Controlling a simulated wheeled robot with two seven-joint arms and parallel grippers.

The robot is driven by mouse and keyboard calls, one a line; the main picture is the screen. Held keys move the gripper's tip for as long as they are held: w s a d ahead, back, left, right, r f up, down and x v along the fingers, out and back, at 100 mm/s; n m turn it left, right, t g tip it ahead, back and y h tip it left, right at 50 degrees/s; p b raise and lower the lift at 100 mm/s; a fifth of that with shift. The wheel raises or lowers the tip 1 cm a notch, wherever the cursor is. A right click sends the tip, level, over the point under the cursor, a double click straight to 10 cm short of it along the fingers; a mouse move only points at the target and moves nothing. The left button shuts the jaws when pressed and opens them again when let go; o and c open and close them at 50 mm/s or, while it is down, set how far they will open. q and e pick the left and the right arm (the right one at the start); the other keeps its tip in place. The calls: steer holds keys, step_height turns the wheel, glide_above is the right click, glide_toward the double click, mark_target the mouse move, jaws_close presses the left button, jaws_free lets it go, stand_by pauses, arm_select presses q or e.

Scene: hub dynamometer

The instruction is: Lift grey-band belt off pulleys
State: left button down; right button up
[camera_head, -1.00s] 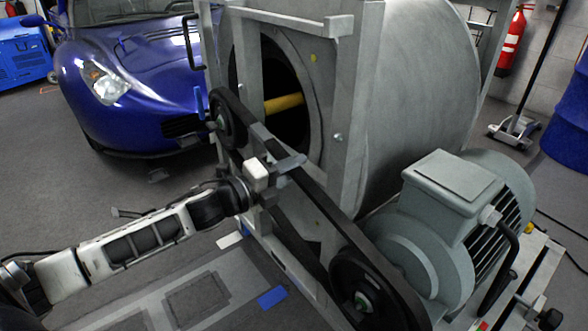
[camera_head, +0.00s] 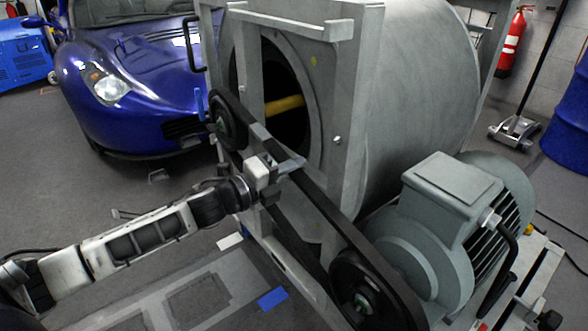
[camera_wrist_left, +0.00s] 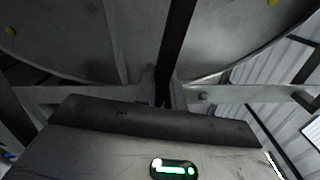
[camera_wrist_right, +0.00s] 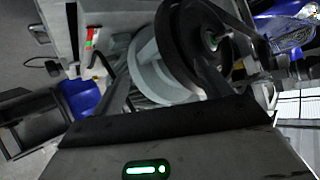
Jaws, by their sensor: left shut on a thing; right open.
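A dark belt (camera_head: 322,203) runs around a small upper pulley (camera_head: 228,122) and a larger lower pulley (camera_head: 358,292). It still sits on both. I cannot make out a grey band on it. My left gripper (camera_head: 280,171) is at the upper run, between the pulleys, and is shut on the belt. In the left wrist view the belt (camera_wrist_left: 178,45) passes down between the left gripper's close-set fingertips (camera_wrist_left: 163,92). My right gripper (camera_wrist_right: 178,88) is open, with the lower pulley (camera_wrist_right: 198,45) beyond it; it is not clear in the head view.
A grey motor (camera_head: 440,220) stands right of the lower pulley. A large metal drum (camera_head: 420,90) in a steel frame (camera_head: 350,110) is behind the belt. A blue car (camera_head: 130,80) is at the left. The floor left of the frame has open room.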

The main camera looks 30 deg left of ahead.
arm_select(q)
steer(key=shift+s+a+r, duration=0.1)
steer(key=shift+a+r, duration=0.1)
stand_by(0.4)
steer(key=shift+s+a, duration=0.25)
steer(key=shift+s, duration=0.45)
steer(key=shift+s+a+p, duration=0.1)
steer(key=shift+s+p, duration=0.15)
steer(key=shift+p, duration=0.1)
steer(key=shift+s+a, duration=0.25)
steer(key=shift+s, duration=0.35)
steer(key=shift+s+a+p, duration=0.1)
steer(key=shift+s+p, duration=0.1)
steer(key=shift+p, duration=0.1)
steer(key=shift+s+a, duration=0.25)
steer(key=shift+s, duration=0.35)
